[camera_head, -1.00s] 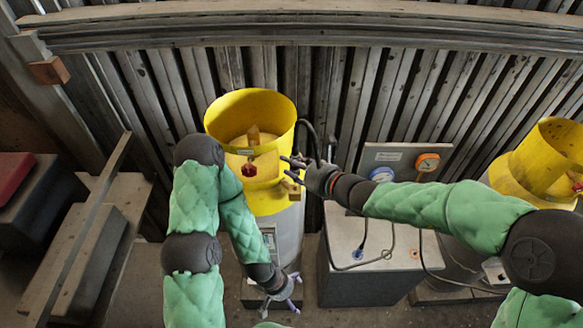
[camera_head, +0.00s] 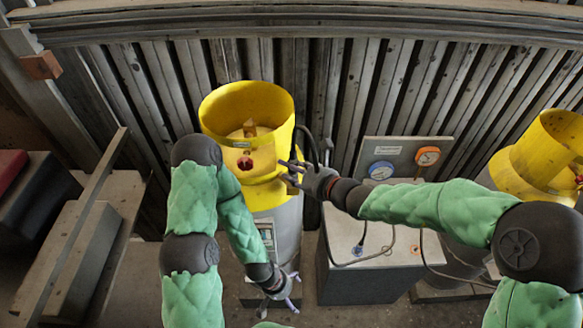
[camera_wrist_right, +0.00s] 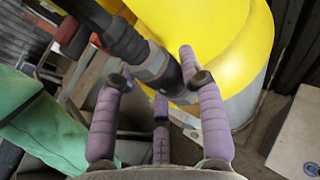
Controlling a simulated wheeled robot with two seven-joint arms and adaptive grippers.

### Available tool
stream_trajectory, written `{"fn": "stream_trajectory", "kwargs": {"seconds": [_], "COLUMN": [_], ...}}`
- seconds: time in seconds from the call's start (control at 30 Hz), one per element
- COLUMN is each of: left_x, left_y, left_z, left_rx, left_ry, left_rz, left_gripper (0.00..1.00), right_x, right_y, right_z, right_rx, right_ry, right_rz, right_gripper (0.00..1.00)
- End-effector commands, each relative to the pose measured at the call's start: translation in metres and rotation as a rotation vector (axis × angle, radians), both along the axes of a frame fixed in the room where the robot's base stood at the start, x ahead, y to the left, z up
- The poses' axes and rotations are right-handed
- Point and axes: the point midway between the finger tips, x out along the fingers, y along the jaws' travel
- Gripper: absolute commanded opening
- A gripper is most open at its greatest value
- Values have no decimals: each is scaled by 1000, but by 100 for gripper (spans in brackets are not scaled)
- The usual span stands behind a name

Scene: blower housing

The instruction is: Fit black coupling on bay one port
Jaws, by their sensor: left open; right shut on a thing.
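My right gripper (camera_head: 294,172) is beside the right rim of the left yellow-collared cylinder (camera_head: 262,200). In the right wrist view, my right gripper (camera_wrist_right: 155,75) is closed around the black coupling (camera_wrist_right: 165,80), which has a grey metal fitting and a black hose. The coupling is close to the yellow collar (camera_wrist_right: 220,30); I cannot tell whether they touch. A red valve knob (camera_head: 245,163) sits at the collar's front opening. The port itself is not clearly visible. My left gripper (camera_head: 280,285) is open and empty, low in front of the cylinder.
A grey cabinet (camera_head: 355,285) stands right of the cylinder, with a gauge panel (camera_head: 400,155) behind. A second yellow-collared cylinder (camera_head: 530,165) is at the far right. Hoses loop over the cabinet. A ribbed metal wall is behind. Beams (camera_head: 85,225) lie at left.

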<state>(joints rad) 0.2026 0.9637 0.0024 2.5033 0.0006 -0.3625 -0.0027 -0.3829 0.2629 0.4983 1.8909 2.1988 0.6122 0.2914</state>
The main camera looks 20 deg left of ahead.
Motion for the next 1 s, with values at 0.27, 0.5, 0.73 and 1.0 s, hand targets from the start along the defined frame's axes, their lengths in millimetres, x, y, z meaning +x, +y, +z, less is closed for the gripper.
{"fn": "stream_trajectory", "kwargs": {"seconds": [0.27, 0.5, 0.73, 1.0], "left_x": [0, 0, 0, 0], "left_y": [0, 0, 0, 0], "left_z": [-7, -12, -17, -23], "left_rx": [0, 0, 0, 0], "left_ry": [0, 0, 0, 0], "left_rz": [0, 0, 0, 0], "left_gripper": [100, 100, 100, 100], "right_x": [0, 0, 0, 0], "right_y": [0, 0, 0, 0], "right_z": [-5, -10, -14, -19], "right_rx": [1, 1, 1, 1], "right_ry": [-2, -2, -2, -2], "right_rz": [0, 0, 0, 0], "right_gripper": [0, 0, 0, 0]}}
